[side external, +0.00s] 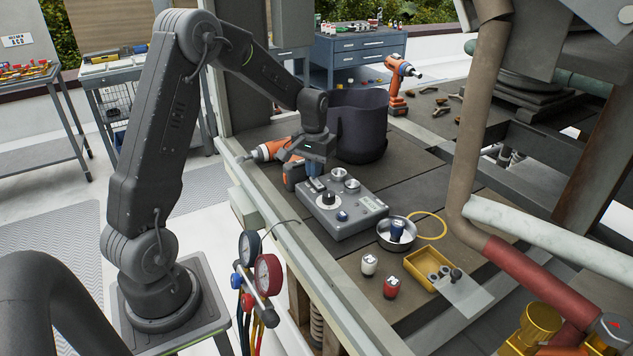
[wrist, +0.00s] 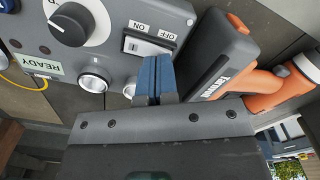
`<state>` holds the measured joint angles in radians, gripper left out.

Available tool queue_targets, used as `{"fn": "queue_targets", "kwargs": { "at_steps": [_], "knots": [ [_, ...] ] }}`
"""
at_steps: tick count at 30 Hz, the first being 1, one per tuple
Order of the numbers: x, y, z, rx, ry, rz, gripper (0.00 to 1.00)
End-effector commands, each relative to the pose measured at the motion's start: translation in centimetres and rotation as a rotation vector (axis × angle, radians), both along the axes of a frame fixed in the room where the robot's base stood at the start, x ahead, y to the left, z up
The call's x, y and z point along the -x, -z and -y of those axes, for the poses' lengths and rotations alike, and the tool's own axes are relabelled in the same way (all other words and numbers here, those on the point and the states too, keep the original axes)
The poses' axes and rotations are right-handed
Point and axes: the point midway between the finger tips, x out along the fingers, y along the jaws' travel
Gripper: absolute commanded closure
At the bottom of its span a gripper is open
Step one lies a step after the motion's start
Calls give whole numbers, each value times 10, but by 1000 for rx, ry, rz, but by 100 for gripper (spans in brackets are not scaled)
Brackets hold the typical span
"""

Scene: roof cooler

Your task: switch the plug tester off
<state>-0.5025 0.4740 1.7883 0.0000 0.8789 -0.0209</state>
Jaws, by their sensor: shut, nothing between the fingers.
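The plug tester (side external: 345,212) is a grey box with a dial and round sockets, lying on the dark work surface. In the wrist view, the tester (wrist: 110,20) shows a black-and-white dial (wrist: 80,25), a READY label and a white-framed rocker switch (wrist: 147,41) marked ON and OFF. I cannot tell which way the rocker is pressed. My gripper (side external: 313,172) is over the tester's far left part, pointing down. In the wrist view its blue fingers (wrist: 157,60) are together and empty, their tips close beside the switch; contact cannot be told.
A metal bowl (side external: 383,241) with a blue plug, red and white plugs, and a yellow tray (side external: 424,281) are to the right. Pressure gauges (side external: 267,272) hang at the front edge.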

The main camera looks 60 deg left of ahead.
Motion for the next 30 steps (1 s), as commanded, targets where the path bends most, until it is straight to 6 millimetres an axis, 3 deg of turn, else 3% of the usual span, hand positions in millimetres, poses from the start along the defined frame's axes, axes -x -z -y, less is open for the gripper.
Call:
{"fn": "queue_targets", "kwargs": {
  "at_steps": [21,30],
  "knots": [
    [0,10,0,0,0,-1,100],
    [0,-6,0,0,0,1,100]
  ]
}}
